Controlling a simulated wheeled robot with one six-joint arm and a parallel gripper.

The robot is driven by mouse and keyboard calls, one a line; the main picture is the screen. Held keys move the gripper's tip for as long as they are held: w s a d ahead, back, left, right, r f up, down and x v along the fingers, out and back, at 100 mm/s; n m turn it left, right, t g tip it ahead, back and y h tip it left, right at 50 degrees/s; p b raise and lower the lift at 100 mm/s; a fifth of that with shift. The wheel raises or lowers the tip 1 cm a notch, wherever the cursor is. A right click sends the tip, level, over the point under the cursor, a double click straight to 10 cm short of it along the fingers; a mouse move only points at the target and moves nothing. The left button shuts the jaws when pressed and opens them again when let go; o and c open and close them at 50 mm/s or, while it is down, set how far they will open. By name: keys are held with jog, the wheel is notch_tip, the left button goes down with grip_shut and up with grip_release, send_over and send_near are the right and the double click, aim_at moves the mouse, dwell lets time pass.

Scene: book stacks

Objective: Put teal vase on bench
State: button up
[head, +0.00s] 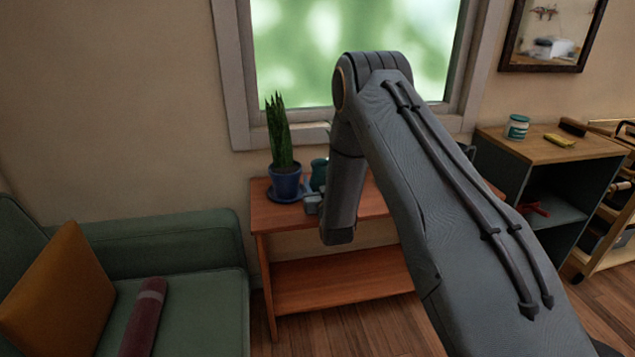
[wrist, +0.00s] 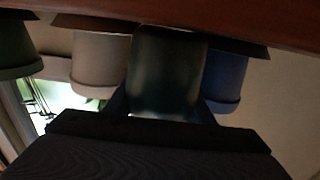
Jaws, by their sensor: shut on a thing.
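The teal vase (head: 319,173) is dark and mostly hidden behind my arm in the head view. It stands between the fingers of my gripper (head: 313,195), over the top of the reddish wooden bench (head: 268,217). In the wrist view, which looks upside down, the vase (wrist: 165,75) fills the middle, held between the fingers of my gripper (wrist: 163,108). Its base end meets the edge of the bench (wrist: 160,15) in that picture. I cannot tell whether it touches the bench top.
A blue pot with a spiky plant (head: 285,184) stands on a saucer close left of the vase. The wrist view shows a white pot (wrist: 101,62) and a green pot (wrist: 18,52) too. A window (head: 300,50) is behind; a green sofa (head: 180,255) is left.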

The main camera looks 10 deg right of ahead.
jog(key=o, duration=1.2)
jog(key=shift+f, duration=0.1)
